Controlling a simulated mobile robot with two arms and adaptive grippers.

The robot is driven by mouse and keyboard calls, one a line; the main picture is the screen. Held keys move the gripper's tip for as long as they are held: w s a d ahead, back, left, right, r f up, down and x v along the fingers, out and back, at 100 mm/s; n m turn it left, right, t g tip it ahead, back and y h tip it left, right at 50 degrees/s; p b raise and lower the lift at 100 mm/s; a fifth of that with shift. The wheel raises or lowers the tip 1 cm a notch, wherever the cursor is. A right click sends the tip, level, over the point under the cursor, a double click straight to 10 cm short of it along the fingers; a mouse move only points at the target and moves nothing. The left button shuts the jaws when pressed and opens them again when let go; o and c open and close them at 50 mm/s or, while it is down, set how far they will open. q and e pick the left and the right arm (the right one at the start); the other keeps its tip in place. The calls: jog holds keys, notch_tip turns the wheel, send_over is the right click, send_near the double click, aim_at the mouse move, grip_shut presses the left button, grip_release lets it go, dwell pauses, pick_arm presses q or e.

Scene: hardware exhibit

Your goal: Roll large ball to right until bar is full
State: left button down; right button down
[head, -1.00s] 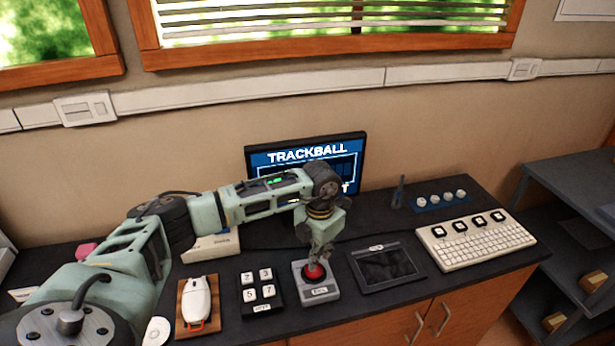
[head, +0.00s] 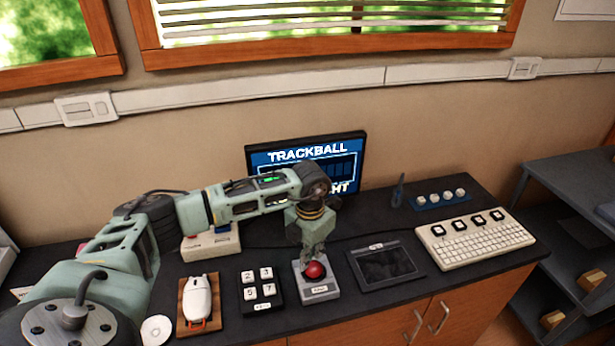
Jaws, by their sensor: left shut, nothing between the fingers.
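The large red ball (head: 315,271) sits in a grey trackball base (head: 319,292) near the front edge of the desk. My left gripper (head: 306,268) points down and is shut and empty at the ball's upper left side. I cannot tell whether it touches the ball. The monitor (head: 345,165) behind reads "TRACKBALL" above a bar frame. My left arm covers part of the screen, including the lower text, which ends in "HT". My right gripper is not in view.
Left of the base are a number keypad (head: 262,289) and a white mouse (head: 198,298) on a wooden pad. Right of it are a black tablet (head: 386,264) and a white keyboard (head: 476,240). A blue strip with white knobs (head: 441,199) lies behind the keyboard.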

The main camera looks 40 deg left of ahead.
pick_arm(q)
jog(key=shift+f+b, duration=0.6)
jog(key=shift+f, duration=0.2)
dwell(0.4)
jog(key=shift+w+d+b, duration=0.7)
jog(key=shift+w+d, duration=0.05)
jog(key=shift+w, duration=0.1)
dwell(0.6)
jog(key=shift+r, duration=0.2)
jog(key=shift+r+p, duration=0.5)
jog(key=shift+r, duration=0.1)
jog(key=shift+a, duration=0.1)
jog(key=shift+s+a, duration=0.7)
jog(key=shift+s, duration=0.15)
jog(key=shift+f+b, duration=0.4)
jog(key=shift+f, duration=0.4)
